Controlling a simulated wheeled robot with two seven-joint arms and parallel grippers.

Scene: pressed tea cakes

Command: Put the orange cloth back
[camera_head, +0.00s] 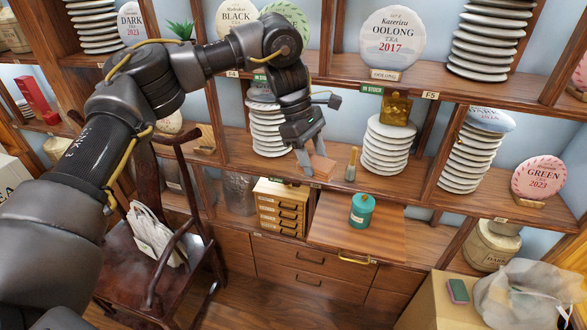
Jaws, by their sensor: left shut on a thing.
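My left arm reaches in from the left across the shelves. My left gripper (312,157) points down at the middle shelf and is shut on a small folded orange-brown cloth (322,167). The cloth is at the front of the shelf, between two stacks of white-wrapped cakes. I cannot tell whether it touches the shelf board. My right gripper is not in view.
A small brush (351,164) stands just right of the cloth. A cake stack (386,146) is farther right, and another stack (268,130) is behind my gripper. Below, a teal canister (361,212) stands on a pulled-out wooden board (330,228) beside small drawers (280,208).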

